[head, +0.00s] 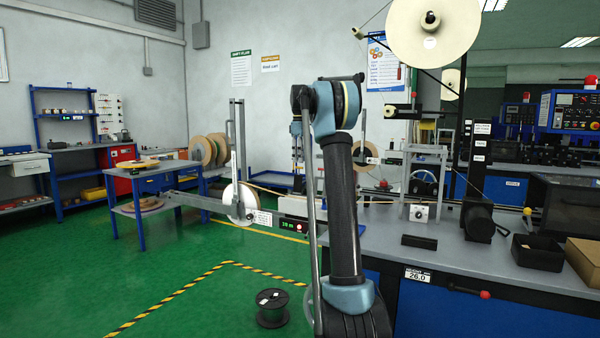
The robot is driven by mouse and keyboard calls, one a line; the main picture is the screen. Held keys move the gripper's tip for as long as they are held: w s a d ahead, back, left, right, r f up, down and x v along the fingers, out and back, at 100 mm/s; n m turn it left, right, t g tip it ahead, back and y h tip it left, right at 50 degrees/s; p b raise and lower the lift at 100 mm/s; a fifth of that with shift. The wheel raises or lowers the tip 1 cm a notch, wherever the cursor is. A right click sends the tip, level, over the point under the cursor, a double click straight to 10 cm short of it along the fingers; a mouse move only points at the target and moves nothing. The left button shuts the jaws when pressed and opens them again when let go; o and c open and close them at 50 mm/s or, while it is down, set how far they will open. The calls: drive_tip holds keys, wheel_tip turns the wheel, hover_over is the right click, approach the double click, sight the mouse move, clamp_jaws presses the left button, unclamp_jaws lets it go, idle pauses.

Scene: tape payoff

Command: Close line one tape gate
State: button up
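I cannot make out for sure which part is the line one tape gate. On the bench (455,262) at the right stands a grey open frame (425,160) with a small white dial box (419,212) at its foot. Above it a large cream tape reel (432,28) hangs on a dark post, with tape running down from it. My own arm rises through the middle of the picture and bends away from me at its top. My gripper cannot be made out; the arm covers that area.
A long metal beam with a white disc (239,200) and a green display (289,225) reaches left of my arm. A black spool (271,308) stands on the green floor.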

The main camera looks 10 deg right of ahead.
sight(298, 179)
drive_tip(key=shift+f, duration=2.9)
clamp_jaws()
